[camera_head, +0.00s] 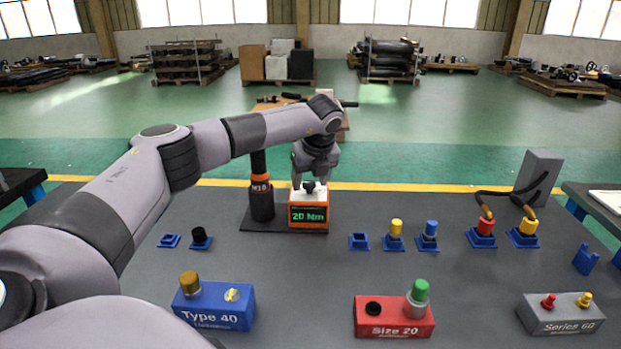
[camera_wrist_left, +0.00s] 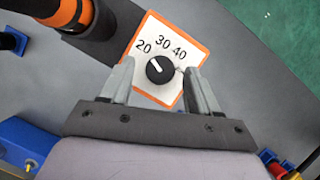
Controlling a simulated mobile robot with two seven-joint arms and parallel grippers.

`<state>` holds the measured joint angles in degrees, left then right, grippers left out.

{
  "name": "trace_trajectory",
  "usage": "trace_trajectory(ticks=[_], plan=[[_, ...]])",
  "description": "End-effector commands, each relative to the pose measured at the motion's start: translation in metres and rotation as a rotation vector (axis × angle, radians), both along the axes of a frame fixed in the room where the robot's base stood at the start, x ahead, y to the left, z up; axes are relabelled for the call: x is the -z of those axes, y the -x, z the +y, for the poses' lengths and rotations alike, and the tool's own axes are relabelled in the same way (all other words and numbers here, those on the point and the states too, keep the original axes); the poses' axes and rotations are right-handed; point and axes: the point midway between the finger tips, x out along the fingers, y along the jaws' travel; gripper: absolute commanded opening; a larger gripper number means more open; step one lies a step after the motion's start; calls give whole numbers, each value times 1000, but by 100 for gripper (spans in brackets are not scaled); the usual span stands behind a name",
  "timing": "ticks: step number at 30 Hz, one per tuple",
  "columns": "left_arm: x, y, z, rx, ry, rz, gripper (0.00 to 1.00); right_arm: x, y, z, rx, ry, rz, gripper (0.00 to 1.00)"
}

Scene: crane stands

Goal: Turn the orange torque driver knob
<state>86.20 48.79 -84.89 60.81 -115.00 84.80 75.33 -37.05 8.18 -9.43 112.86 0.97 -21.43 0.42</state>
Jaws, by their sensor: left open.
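The orange torque driver box (camera_head: 309,214) stands on a dark base plate at the back middle of the table, its display reading 20 Nm. Its black knob (camera_wrist_left: 160,69) sits on the white top face, marked 20, 30 and 40 in the left wrist view, and its white pointer line is aimed toward the 20. My left gripper (camera_head: 309,184) is above the box, pointing down. In the left wrist view its two fingers (camera_wrist_left: 160,85) are open, one on each side of the knob, with gaps between them and it. My right gripper is out of view.
A black and orange driver marked M18 (camera_head: 261,188) stands close left of the box. A blue Type 40 box (camera_head: 222,307), red Size 20 box (camera_head: 395,318) and grey Series 60 box (camera_head: 560,315) stand in front. Small blue holders (camera_head: 359,242) line the table to the right.

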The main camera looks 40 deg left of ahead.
Motion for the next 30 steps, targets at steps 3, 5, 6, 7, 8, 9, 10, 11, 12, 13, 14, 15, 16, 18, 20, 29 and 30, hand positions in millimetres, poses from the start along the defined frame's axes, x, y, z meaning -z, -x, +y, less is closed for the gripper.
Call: trace_trajectory(ticks=[3,5,6,7,8,9,10,11,12,13,14,15,16,18,20,29,30], plan=[[0,0,0,0,0,0,45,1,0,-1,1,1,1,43],[0,0,0,0,0,0,25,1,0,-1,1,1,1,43],[0,0,0,0,0,0,12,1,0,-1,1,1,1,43],[0,0,0,0,0,0,5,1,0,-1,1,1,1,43],[0,0,0,0,0,0,5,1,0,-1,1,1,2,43],[0,0,0,0,0,0,5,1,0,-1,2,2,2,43],[0,0,0,0,0,0,5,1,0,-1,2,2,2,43],[0,0,0,1,0,0,5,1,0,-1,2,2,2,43],[0,0,0,3,0,0,5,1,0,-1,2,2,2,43],[0,0,0,5,0,0,5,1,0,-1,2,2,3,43],[0,0,0,9,0,1,5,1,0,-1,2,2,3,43],[-1,0,0,16,0,0,5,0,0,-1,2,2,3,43],[-1,0,0,22,0,1,5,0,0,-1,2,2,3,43],[-1,1,0,46,1,1,5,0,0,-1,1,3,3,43],[-1,1,0,72,1,1,5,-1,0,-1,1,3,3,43],[-1,3,2,297,1,0,5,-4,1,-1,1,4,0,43],[-1,3,3,334,1,0,5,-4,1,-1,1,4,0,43]])
